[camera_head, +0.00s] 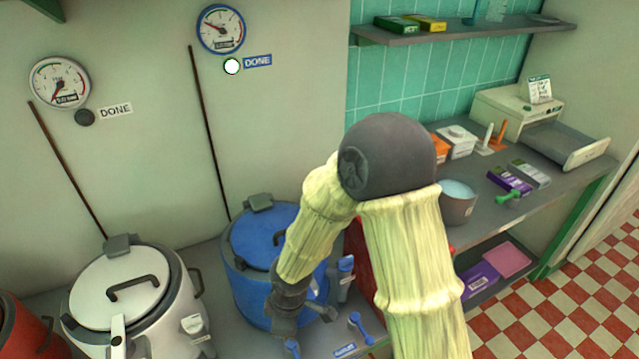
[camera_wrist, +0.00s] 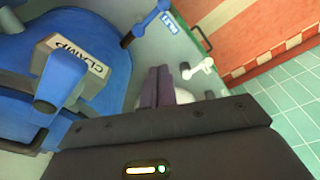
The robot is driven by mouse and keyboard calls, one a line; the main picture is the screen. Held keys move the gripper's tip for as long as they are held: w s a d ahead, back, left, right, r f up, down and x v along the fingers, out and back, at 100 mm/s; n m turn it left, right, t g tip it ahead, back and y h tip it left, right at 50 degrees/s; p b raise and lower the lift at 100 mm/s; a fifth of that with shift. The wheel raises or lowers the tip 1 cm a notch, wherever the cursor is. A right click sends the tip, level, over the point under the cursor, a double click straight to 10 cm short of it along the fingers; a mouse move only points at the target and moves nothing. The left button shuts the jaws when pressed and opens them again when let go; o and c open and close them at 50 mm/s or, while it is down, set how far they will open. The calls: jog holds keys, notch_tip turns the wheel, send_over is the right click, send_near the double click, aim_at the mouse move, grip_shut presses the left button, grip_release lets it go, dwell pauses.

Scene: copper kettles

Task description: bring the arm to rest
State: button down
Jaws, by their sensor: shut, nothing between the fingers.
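My arm (camera_head: 410,250) in its pale yellow sleeve is bent, with the elbow high and the forearm reaching down to the left, in front of the blue kettle (camera_head: 248,250). My gripper is low at the kettle's front right in the head view, its fingers hard to make out there. In the wrist view my gripper (camera_wrist: 158,86) is shut, with its two dark fingers together and empty. I cannot tell whether the gripper touches anything.
A white kettle (camera_head: 135,290) stands left of the blue one. Two wall gauges (camera_head: 60,82) (camera_head: 221,29) have DONE lamps; the right lamp (camera_head: 232,66) is white, the left (camera_head: 85,117) dark. A grey pot (camera_head: 457,203) and small boxes stand on the right counter.

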jog(key=d+r+m+t+p, duration=0.1)
jog(key=d+r+m+p, duration=0.1)
jog(key=d+r+m, duration=0.6)
jog(key=s+d+r+m+t+h+p, duration=0.1)
jog(key=d+r+m+p, duration=0.1)
jog(key=d+r+m, duration=0.7)
jog(key=d+r, duration=0.1)
jog(key=d, duration=0.5)
jog(key=shift+h, duration=0.3)
jog(key=shift+s, duration=0.1)
